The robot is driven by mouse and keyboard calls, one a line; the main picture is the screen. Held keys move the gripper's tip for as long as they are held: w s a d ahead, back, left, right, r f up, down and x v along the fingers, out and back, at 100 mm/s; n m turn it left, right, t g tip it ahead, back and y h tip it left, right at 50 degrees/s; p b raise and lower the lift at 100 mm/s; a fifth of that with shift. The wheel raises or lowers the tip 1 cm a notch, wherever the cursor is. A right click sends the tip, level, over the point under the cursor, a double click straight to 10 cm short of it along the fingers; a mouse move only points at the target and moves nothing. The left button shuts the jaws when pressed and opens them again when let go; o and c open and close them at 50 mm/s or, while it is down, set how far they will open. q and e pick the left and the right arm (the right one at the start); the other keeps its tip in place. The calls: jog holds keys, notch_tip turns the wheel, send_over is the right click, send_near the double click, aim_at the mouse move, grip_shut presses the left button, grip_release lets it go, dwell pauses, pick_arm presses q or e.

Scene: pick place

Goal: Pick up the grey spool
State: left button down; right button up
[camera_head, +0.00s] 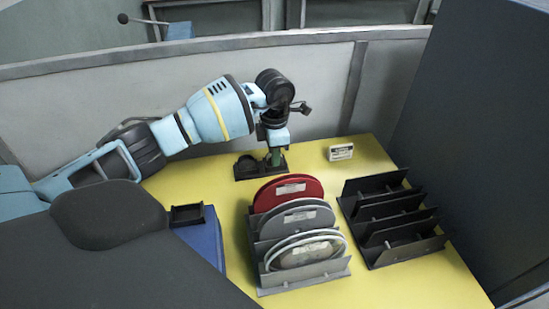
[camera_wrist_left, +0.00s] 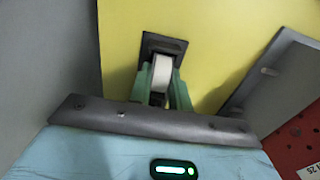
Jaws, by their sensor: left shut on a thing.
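A grey spool (camera_head: 297,218) stands upright in the dark-grey rack (camera_head: 305,281), between a red spool (camera_head: 288,190) and a whitish spool (camera_head: 306,251). My left gripper (camera_head: 276,157) points down behind the rack, apart from that grey spool. In the left wrist view its green fingers (camera_wrist_left: 163,88) are shut on a narrow pale thing (camera_wrist_left: 161,74) seen edge-on, at a small black holder (camera_wrist_left: 163,44). I cannot tell what the pale thing is or whether it is clear of the holder. My right gripper is not in view.
An empty black slotted rack (camera_head: 392,220) stands at the right. A small white labelled box (camera_head: 341,152) lies at the back. A blue box (camera_head: 207,241) with a dark tray sits at the left. Grey walls border the yellow table (camera_head: 390,288). Clear tabletop lies between the racks.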

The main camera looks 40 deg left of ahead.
pick_arm(q)
notch_tip(320, 180, up, 10)
dwell(0.6)
